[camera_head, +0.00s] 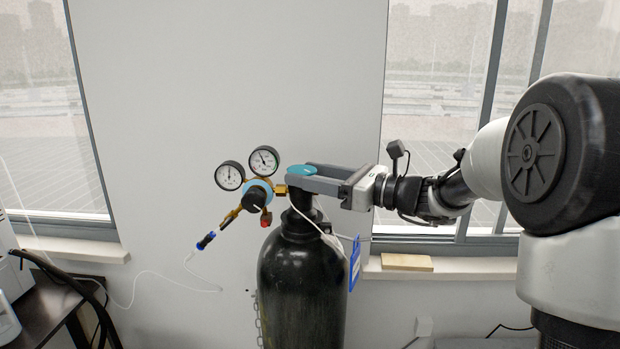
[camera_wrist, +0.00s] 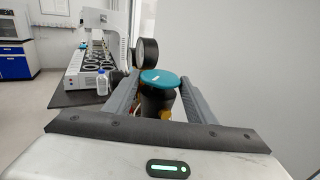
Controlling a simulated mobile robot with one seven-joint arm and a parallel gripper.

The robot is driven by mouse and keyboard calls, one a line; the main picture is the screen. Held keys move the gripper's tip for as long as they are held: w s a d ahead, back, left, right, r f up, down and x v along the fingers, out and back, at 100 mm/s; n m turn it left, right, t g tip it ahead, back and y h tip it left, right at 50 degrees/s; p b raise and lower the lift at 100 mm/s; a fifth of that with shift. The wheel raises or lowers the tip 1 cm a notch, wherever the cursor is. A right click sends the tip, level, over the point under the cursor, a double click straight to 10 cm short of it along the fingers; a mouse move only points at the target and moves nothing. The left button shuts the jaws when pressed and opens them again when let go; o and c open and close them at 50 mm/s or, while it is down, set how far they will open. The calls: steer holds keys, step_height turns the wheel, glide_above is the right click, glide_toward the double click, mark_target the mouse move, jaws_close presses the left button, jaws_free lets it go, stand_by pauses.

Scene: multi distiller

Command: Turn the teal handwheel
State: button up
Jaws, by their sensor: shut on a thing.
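The teal handwheel (camera_head: 303,170) sits on top of a black gas cylinder (camera_head: 302,285) in front of the wall. My gripper (camera_head: 307,178) reaches in level from the right, with its grey fingers on either side of the handwheel. In the wrist view the handwheel (camera_wrist: 161,79) shows as a teal disc between the fingertips (camera_wrist: 160,88) of my gripper. The fingers are shut on it. The near finger hides part of the valve below the wheel in the head view.
A regulator with two round gauges (camera_head: 229,175) and a black knob (camera_head: 254,198) juts left of the valve, close to my fingertips. A blue tag (camera_head: 355,262) hangs at the cylinder's right. A wooden block (camera_head: 407,262) lies on the right window sill.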

steer(key=m+t+h+b, duration=0.1)
steer(key=b, duration=0.1)
steer(key=m+t+h+b, duration=0.1)
steer(key=t+b, duration=0.1)
steer(key=s+f+m+t+h+b, duration=0.1)
steer(key=m+t+b, duration=0.1)
steer(key=shift+a+h, duration=0.3)
steer(key=shift+h, duration=0.1)
steer(key=m+t+h+b, duration=0.1)
steer(key=m+h+b, duration=0.1)
steer(key=b, duration=0.3)
steer(key=shift+a+t, duration=0.1)
steer(key=shift+t, duration=0.3)
steer(key=m+h+b, duration=0.1)
steer(key=b, duration=0.2)
steer(key=t+h+b, duration=0.1)
steer(key=b, duration=0.2)
steer(key=shift+a+r+m+h, duration=0.1)
steer(key=shift+r+m+h, duration=0.05)
steer(key=shift+m+h, duration=0.25)
steer(key=shift+r+m+t+h+b, duration=0.15)
steer(key=shift+m+t+h+b, duration=0.2)
steer(key=shift+h+b, duration=0.2)
steer(key=shift+r, duration=0.2)
steer(key=o, duration=0.9)
steer(key=shift+c, duration=0.2)
